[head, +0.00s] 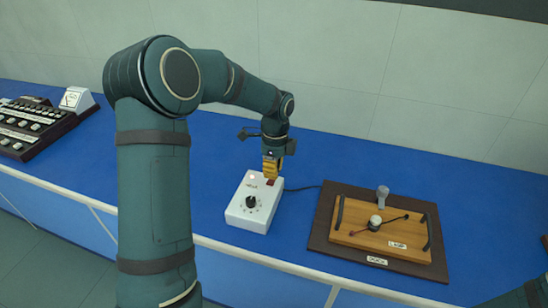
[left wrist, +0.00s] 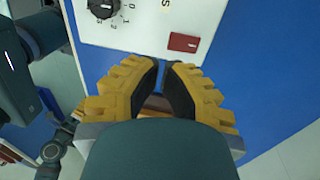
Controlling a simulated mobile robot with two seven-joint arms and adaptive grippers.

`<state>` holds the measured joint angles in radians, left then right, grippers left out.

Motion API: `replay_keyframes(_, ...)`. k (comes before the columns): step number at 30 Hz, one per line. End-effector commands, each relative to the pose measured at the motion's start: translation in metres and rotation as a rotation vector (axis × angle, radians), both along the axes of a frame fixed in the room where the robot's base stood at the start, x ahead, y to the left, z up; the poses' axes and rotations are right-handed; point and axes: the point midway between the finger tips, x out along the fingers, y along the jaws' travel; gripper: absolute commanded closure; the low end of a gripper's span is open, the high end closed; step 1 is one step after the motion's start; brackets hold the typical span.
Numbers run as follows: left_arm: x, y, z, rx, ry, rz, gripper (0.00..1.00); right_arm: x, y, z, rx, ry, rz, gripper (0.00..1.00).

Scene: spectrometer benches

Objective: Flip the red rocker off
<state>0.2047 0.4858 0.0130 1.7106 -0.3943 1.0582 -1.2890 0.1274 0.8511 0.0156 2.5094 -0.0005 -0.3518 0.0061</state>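The red rocker (left wrist: 184,42) is a small red rectangle on the top face of a white box (head: 247,217). In the head view the rocker (head: 270,182) shows just below my left gripper's tips. A black dial (head: 251,202) with numbers is on the same face, and a small pinkish light (head: 252,177) shows near its far edge. My left gripper (head: 271,174), with yellow ribbed fingers, points down over the rocker's end of the box. In the left wrist view its fingertips (left wrist: 163,64) are together with nothing between them, beside the rocker; contact cannot be told. My right gripper is out of view.
A wooden board (head: 385,239) with a lamp part and wires lies on a dark base at the right. A dark panel with several white keys (head: 28,127) stands at the far left. A cable runs right from the box. The blue bench (head: 160,180) is otherwise clear nearby; a wall stands behind.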

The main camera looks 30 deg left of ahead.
Motion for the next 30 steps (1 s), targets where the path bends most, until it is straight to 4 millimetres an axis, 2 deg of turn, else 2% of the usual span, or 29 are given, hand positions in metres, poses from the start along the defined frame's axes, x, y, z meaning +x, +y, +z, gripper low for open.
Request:
replay_keyframes(3,-0.003,-0.001,-0.022,0.000,0.003,0.000,1.00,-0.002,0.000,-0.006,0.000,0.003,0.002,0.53)
replay_keyframes(9,-0.006,-0.001,-0.041,0.000,0.001,0.000,1.00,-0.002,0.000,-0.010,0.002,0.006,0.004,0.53)
replay_keyframes(23,-0.006,-0.002,-0.045,0.000,-0.002,0.000,1.00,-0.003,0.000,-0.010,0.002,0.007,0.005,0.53)
replay_keyframes(30,-0.010,-0.002,-0.059,0.026,-0.102,0.000,1.00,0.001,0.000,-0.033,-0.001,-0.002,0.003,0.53)
